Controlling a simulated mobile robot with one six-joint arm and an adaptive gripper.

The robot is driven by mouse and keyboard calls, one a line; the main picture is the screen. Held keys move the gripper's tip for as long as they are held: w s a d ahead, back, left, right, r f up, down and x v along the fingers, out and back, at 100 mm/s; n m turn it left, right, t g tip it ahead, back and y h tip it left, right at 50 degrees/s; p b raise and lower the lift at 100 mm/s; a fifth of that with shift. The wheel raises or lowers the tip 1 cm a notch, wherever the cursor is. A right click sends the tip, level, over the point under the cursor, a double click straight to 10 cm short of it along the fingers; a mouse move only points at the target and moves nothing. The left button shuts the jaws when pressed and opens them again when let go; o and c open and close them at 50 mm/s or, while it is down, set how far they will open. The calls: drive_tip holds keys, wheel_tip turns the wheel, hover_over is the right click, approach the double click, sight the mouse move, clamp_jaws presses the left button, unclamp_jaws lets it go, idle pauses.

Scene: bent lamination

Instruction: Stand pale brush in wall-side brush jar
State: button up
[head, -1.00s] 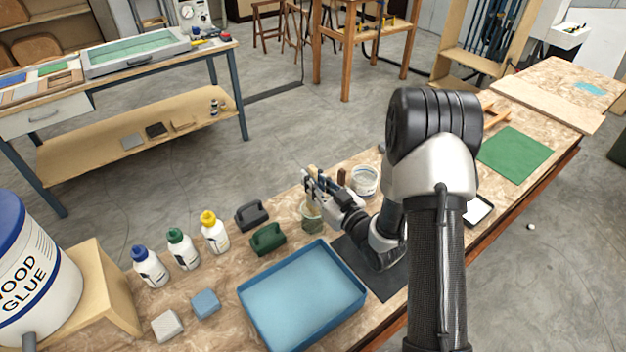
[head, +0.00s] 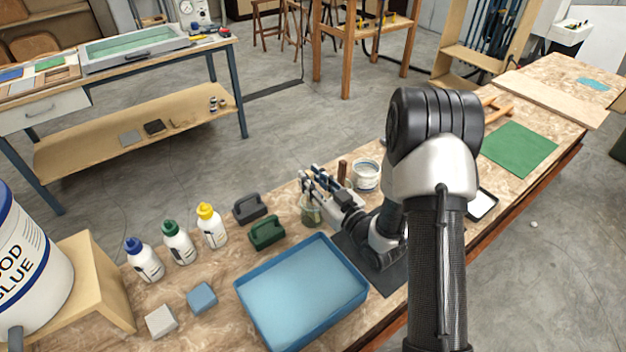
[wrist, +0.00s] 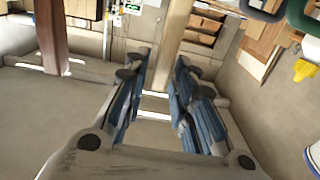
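My gripper (head: 316,178) reaches left over the bench, with its dark blue-padded fingers apart above a small greenish glass jar (head: 311,214). In the wrist view the fingers (wrist: 160,75) are spread, with a gap between their tips. A pale wooden upright strip (wrist: 174,40) shows in that gap, apparently touching neither finger. It may be the pale brush's handle, but I cannot tell for sure. The brush's bristle end is not visible. A dark brown upright piece (head: 342,172) stands just behind the gripper.
A white tub (head: 366,176) stands right of the gripper. A green mat (head: 519,149) is farther right.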

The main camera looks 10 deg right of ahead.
drive_tip(key=shift+o, duration=0.9)
drive_tip(key=v, duration=1.2)
